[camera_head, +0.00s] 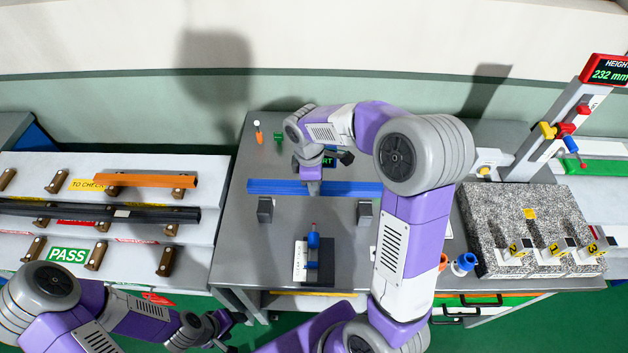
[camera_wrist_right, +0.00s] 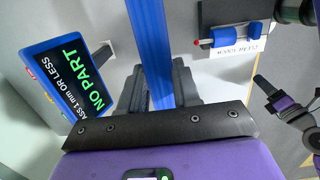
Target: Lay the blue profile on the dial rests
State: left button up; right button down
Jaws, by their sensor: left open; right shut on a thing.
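The long blue profile (camera_head: 275,186) lies crosswise in the head view, its right part passing behind my right arm. My right gripper (camera_head: 313,178) comes down over its middle and is shut on it. In the right wrist view the profile (camera_wrist_right: 150,45) runs between the dark fingers (camera_wrist_right: 162,85). Two grey rest blocks (camera_head: 265,211) (camera_head: 364,213) stand on the grey table in front of the profile. A blue dial gauge (camera_head: 313,240) stands between and in front of them. My left gripper (camera_head: 218,322) is open and empty at the lower left, in front of the table.
A screen reading NO PART (camera_wrist_right: 68,65) stands close to my right gripper. The left bench (camera_head: 215,230) carries an orange profile (camera_head: 150,180) and a dark profile (camera_head: 120,214). A granite block (camera_head: 500,220) with numbered blocks and a height gauge (camera_head: 555,115) stand at the right.

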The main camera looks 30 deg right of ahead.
notch_tip(320, 180, down, 8)
jog(key=b, duration=0.5)
jog(key=shift+f+b, duration=0.15)
jog(key=shift+b, duration=0.2)
jog(key=shift+f, duration=0.3)
dwell(0.3)
jog(key=c, duration=0.7)
grip_release()
jog(key=shift+c, duration=0.2)
jog(key=shift+w+a+r+p, duration=0.1)
jog(key=shift+a+r+p, duration=0.1)
jog(key=shift+r, duration=1.7)
jog(key=shift+w+a+r+p, duration=0.1)
jog(key=shift+r+p, duration=0.05)
jog(key=shift+r, duration=1.75)
